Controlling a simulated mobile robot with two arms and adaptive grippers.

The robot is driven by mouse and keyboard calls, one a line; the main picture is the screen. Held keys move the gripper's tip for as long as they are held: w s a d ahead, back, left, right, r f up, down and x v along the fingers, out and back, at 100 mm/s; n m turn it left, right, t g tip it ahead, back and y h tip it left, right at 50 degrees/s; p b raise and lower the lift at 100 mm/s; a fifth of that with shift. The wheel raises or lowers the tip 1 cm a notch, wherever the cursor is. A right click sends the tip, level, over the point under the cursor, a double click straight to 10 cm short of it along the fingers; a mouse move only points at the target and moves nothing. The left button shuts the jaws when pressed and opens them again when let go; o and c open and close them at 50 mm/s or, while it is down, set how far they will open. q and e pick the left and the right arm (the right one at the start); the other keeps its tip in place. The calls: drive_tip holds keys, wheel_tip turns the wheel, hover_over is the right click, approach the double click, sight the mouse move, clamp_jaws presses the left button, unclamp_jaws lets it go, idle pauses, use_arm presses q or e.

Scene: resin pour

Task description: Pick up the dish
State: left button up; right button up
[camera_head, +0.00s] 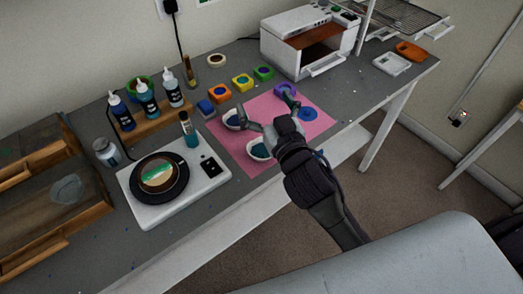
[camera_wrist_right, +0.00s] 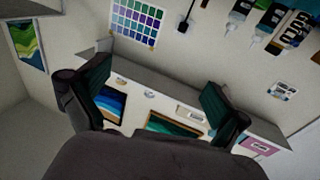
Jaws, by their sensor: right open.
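Two small white dishes with blue contents are on the pink mat (camera_head: 231,148): a front dish (camera_head: 259,151) holding teal-blue and a back dish (camera_head: 233,121) holding darker blue. My right gripper (camera_head: 265,107) is over the mat with its fingers spread and nothing between them. One finger reaches left close to the back dish; I cannot tell whether it touches. The other finger points away toward a purple cup. The right wrist view shows the two spread fingers of this gripper (camera_wrist_right: 150,92) with the wall beyond, and no dish. My left gripper is not in view.
A white scale (camera_head: 206,184) carries a black round plate (camera_head: 176,187) left of the mat. Several bottles stand on a wooden stand (camera_head: 151,126) behind it. Coloured cups line the mat's back edge. A white printer-like machine (camera_head: 304,42) stands at the back right.

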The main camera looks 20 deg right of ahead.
drive_tip(key=a+r+n+t+y, duration=0.2)
drive_tip(key=a+r+n+y, duration=0.5)
drive_tip(key=a+r+y, duration=0.3)
drive_tip(key=s+a+r+n+g+y, duration=0.3)
drive_tip(key=s+a+n+g+y, duration=0.2)
drive_tip(key=a+n+g+y, duration=0.45)
drive_tip(key=n+g+h, duration=0.4)
drive_tip(key=g+h, duration=0.7)
drive_tip(key=h, duration=1)
approach(261, 154)
wheel_tip(261, 154, down, 2)
drive_tip(key=shift+f+m+p, duration=0.1)
drive_tip(key=shift+m+p, duration=0.15)
drive_tip(key=shift+p, duration=0.7)
wheel_tip(261, 154, down, 5)
drive_tip(key=shift+r+p, duration=0.15)
drive_tip(key=shift+p, duration=1)
drive_tip(key=shift+f, duration=0.3)
drive_tip(key=c, duration=1.2)
